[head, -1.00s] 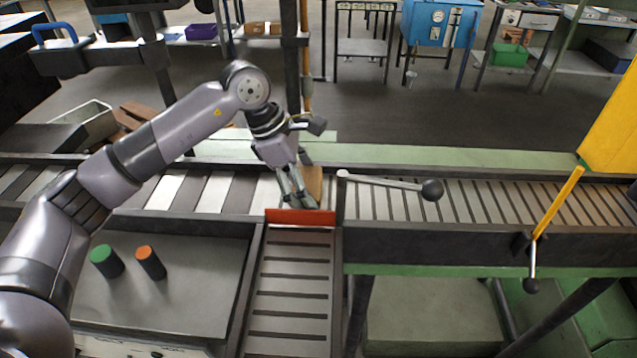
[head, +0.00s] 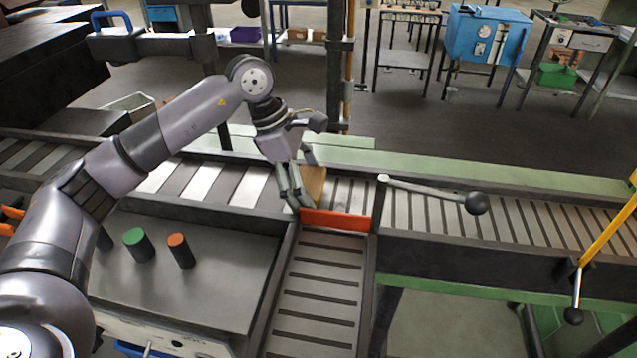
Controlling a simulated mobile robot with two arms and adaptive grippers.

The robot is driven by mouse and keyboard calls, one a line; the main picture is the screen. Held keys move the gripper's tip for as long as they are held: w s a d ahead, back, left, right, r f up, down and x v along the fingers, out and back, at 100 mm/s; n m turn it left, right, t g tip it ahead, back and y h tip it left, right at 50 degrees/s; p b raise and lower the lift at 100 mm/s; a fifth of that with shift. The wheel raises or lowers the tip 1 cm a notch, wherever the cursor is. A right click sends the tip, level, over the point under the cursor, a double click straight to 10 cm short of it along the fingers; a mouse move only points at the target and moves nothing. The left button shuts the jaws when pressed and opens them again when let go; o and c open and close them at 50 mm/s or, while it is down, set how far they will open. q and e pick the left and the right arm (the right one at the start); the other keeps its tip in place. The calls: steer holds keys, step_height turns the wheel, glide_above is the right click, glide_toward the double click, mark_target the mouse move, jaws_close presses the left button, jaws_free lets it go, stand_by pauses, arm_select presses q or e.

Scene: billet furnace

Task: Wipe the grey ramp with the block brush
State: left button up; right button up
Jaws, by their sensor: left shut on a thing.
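The block brush (head: 315,182) shows as a tan wooden block in the head view. My left gripper (head: 294,188) is shut on it and partly hides it, low over the roller line just behind a red-orange plate. I cannot tell whether the brush touches the surface below. The grey ramp (head: 311,307) seems to be the dark-slatted chute running from the red-orange plate (head: 338,220) toward me. The gripper and brush are behind and left of the plate, apart from the ramp. My right gripper is not in view.
A lever with a black ball knob (head: 477,203) stands over the rollers at right. A yellow handle (head: 608,232) is farther right. A green cylinder (head: 138,244) and an orange cylinder (head: 180,250) stand on the grey table left of the chute.

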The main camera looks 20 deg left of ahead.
arm_select(q)
steer(key=shift+s+f, duration=0.2)
steer(key=shift+s, duration=0.2)
steer(key=shift+w+a+r+p, duration=0.1)
steer(key=shift+r+p, duration=0.2)
steer(key=shift+r, duration=0.15)
steer(key=shift+o, duration=0.2)
steer(key=r+p, duration=0.1)
steer(key=r, duration=0.1)
steer(key=s+r+p, duration=0.1)
steer(key=r, duration=0.2)
steer(key=shift+s+r, duration=0.1)
steer(key=shift+r+p, duration=0.3)
steer(key=shift+p, duration=0.15)
steer(key=shift+w, duration=0.35)
steer(key=shift+r+p, duration=0.85)
steer(key=shift+r, duration=0.75)
